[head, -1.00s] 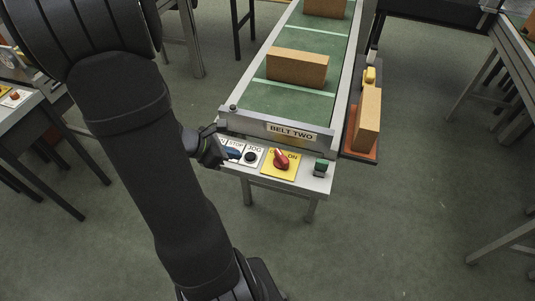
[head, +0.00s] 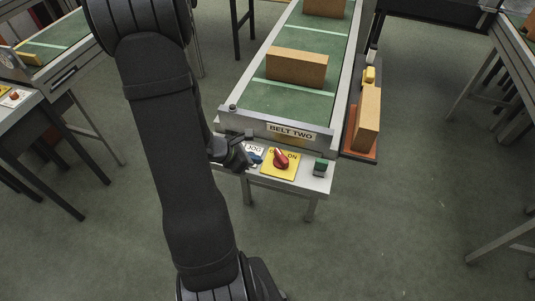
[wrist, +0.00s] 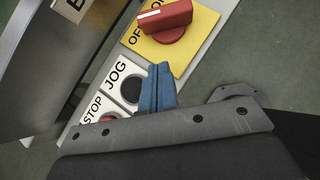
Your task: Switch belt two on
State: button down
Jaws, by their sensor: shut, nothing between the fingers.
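Belt two is a green conveyor (head: 285,99) with a "BELT TWO" label (head: 291,131) on its end plate. On the panel below, a red rotary knob (head: 281,158) sits on a yellow OFF/ON plate (head: 270,171). In the wrist view the red knob (wrist: 166,16) and yellow plate (wrist: 186,55) are at the top. My gripper (head: 258,158) is just left of the knob, apart from it, over the JOG area. Its blue fingertips (wrist: 157,88) are shut and empty, beside the black JOG button (wrist: 132,89). The knob's exact setting is hard to tell.
A red STOP button (wrist: 110,117) shows below JOG in the wrist view. A green button (head: 320,167) stands right of the yellow plate.

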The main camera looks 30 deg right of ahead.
aim_at(275, 152)
jog(key=shift+d+f, duration=0.15)
jog(key=shift+d, duration=1)
jog(key=shift+d+f, duration=0.15)
jog(key=shift+d, duration=1)
jog(key=shift+w+d+m+g, duration=0.15)
jog(key=shift+w+m+g, duration=0.2)
jog(key=shift+m+g, duration=0.5)
jog(key=shift+w+d+m+g, duration=0.15)
jog(key=shift+m+g, duration=0.1)
jog(key=shift+m, duration=0.3)
jog(key=m+g, duration=0.1)
jog(key=d+m+g+y, duration=0.1)
jog(key=m, duration=0.1)
jog(key=shift+w, duration=0.4)
jog(key=shift+w+d, duration=0.15)
jog(key=shift+d, duration=0.05)
